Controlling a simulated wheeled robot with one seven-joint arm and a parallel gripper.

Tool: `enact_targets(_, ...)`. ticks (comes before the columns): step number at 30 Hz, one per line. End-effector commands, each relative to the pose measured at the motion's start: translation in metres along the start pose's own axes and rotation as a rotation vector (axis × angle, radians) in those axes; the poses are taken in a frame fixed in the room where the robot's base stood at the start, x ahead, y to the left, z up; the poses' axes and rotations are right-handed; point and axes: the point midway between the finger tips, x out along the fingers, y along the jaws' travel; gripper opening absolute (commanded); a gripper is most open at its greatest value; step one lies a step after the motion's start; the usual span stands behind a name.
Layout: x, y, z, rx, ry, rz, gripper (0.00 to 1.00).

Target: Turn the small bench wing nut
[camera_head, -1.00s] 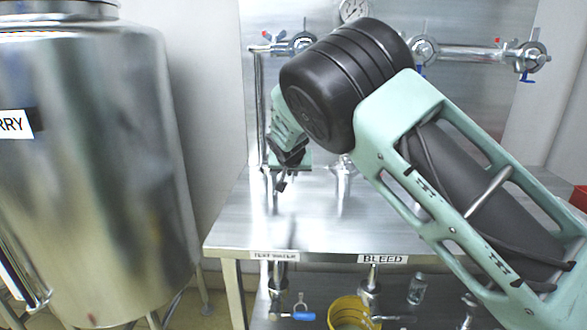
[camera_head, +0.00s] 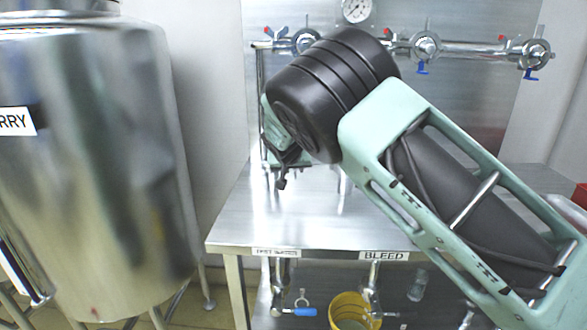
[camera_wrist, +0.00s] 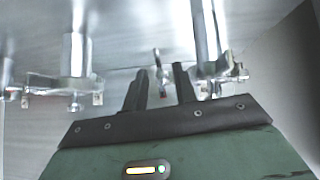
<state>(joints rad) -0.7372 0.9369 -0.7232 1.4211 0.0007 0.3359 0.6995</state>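In the wrist view, my gripper (camera_wrist: 161,70) shows two dark fingers standing apart, with no grip on anything visible. A thin shiny metal piece (camera_wrist: 157,62) shows in the gap between them; I cannot tell whether it is the wing nut, or whether it lies beyond the fingertips. A steel upright with a clamp-like fitting (camera_wrist: 237,76) stands close to the right finger. Another upright with a fitting (camera_wrist: 74,85) stands to the left. In the head view, my arm hides most of the gripper, which is above the back left of the steel bench (camera_head: 300,228).
A pipe with several clamps and blue-handled valves (camera_head: 470,52) runs along the back panel below a gauge (camera_head: 356,10). A large steel tank (camera_head: 95,170) stands left. A yellow bucket (camera_head: 345,318) is under the bench. The bench's front left is clear.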

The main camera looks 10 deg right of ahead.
Motion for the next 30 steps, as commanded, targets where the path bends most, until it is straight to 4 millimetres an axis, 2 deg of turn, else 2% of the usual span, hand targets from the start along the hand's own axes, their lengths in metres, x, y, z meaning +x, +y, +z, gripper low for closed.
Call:
enact_targets(5, -0.003, 0.000, 0.000, 0.001, 0.000, 0.000, 0.28)
enact_targets(8, -0.012, -0.001, 0.000, 0.001, 0.001, -0.001, 0.28)
enact_targets(11, -0.029, -0.001, 0.000, 0.001, 0.001, -0.002, 0.28)
enact_targets(24, -0.131, -0.002, 0.001, -0.001, 0.001, -0.004, 0.28)
enact_targets(30, -0.162, -0.001, 0.000, 0.000, 0.001, -0.003, 0.28)
